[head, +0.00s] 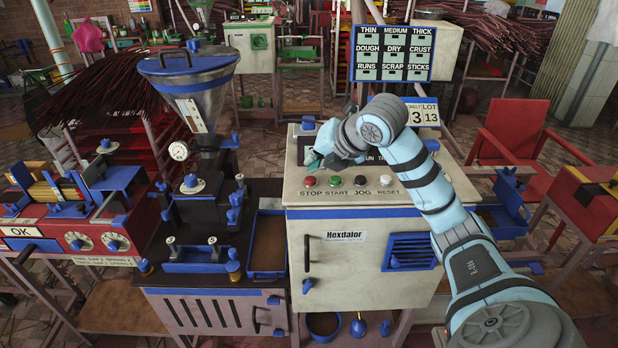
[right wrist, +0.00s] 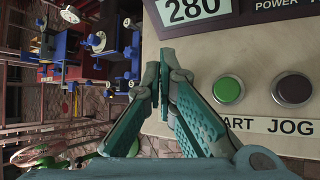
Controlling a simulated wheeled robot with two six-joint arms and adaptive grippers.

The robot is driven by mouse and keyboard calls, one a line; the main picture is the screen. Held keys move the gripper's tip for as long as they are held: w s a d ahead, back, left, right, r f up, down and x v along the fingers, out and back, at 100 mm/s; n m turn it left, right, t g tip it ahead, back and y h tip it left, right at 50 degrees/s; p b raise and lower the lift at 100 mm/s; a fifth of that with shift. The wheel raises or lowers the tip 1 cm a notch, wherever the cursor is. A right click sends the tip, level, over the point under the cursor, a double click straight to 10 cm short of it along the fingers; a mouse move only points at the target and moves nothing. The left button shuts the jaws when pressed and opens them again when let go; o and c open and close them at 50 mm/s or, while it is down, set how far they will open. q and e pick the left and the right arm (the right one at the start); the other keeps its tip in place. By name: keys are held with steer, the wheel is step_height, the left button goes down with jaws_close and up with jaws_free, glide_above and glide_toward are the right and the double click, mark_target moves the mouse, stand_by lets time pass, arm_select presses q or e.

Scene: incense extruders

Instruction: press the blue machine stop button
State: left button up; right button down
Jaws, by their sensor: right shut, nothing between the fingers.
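The blue-trimmed machine with the Hexdalor label has a cream control panel (head: 400,198) on top. Its red stop button (head: 309,181) sits at the panel's left end, above the word STOP. My right arm reaches over the panel from the right. My right gripper (head: 313,160) is shut and empty, just behind the stop button in the head view; contact cannot be told. In the right wrist view the shut fingers (right wrist: 161,75) point at the panel's left part, left of the green start button (right wrist: 228,90). The stop button does not show there. My left gripper is not in view.
A black jog button (head: 360,180) and a white reset button (head: 386,180) continue the row. A steel hopper (head: 190,85) with a gauge stands left of the panel. A sign board (head: 393,53) stands behind it. A red chair (head: 515,135) is at right.

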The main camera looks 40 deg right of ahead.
mark_target(313, 178)
steer(key=shift+r+p, duration=2.2)
steer(key=shift+r, duration=0.35)
steer(key=shift+f, duration=0.1)
steer(key=shift+a, duration=0.1)
